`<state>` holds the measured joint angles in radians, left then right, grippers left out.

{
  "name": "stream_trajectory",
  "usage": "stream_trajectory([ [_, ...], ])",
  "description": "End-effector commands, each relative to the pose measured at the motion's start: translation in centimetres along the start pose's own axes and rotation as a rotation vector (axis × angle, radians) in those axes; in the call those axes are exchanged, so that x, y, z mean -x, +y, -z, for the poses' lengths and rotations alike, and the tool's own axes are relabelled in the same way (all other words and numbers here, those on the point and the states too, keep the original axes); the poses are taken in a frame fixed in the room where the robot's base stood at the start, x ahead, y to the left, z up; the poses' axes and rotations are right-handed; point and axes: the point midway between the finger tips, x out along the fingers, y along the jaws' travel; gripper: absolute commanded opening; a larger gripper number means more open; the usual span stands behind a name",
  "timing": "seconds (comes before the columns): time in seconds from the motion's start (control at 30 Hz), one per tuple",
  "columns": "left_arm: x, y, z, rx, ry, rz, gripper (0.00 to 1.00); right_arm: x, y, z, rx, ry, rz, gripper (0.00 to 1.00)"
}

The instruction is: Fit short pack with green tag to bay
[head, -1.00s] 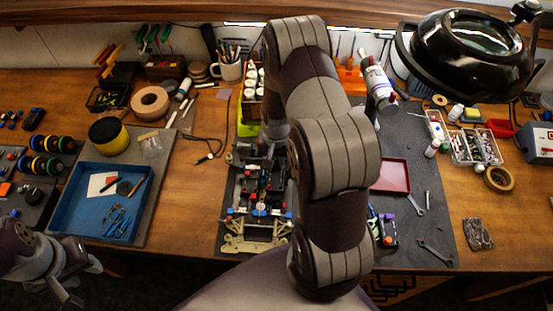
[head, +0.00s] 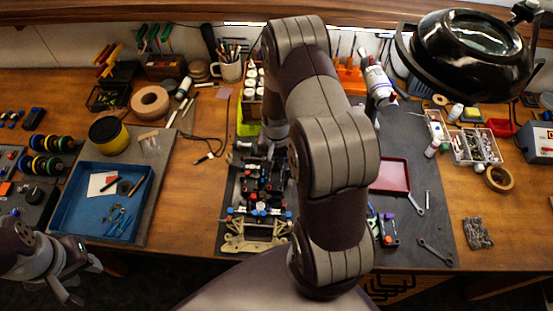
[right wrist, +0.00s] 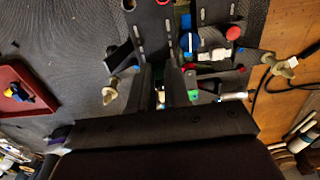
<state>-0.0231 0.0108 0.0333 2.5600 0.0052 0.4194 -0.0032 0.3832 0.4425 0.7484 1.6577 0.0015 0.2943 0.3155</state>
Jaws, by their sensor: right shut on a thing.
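The car chassis (head: 262,195) lies on the dark mat, left of my right arm in the head view. Its black plates (right wrist: 155,25) fill the top middle of the right wrist view. My right gripper (right wrist: 161,90) is low over the chassis, its two fingers close together on a narrow thing that is mostly hidden; I take it for the pack. A small green patch (right wrist: 192,80) shows just right of the fingers; I cannot tell what it belongs to. My left gripper (head: 83,284) is at the lower left, apparently open and empty.
A blue tray (head: 100,202) is at left. A magnifier lamp (head: 470,52) overhangs the back right.

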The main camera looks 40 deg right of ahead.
Motion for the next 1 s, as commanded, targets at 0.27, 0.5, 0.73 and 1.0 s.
stream_trajectory([
  [0.27, -0.6, 0.0, -0.1, 0.000, 0.000, 0.000, 0.38, -0.8, 0.0, 0.0, 0.000, 0.000, 0.000, 0.00],
  [0.5, -1.1, 0.0, -0.1, 0.000, 0.000, 0.000, 0.38, -1.4, 0.0, 0.0, 0.000, 0.001, 0.000, 0.00],
  [0.73, -1.5, 0.0, -0.2, 0.000, 0.000, 0.000, 0.38, -2.0, 0.0, 0.0, 0.000, 0.001, 0.000, 0.00],
  [1.0, -1.5, 0.0, -0.2, 0.000, 0.000, 0.000, 0.38, -2.0, 0.0, 0.0, 0.000, 0.000, 0.000, 0.46],
])
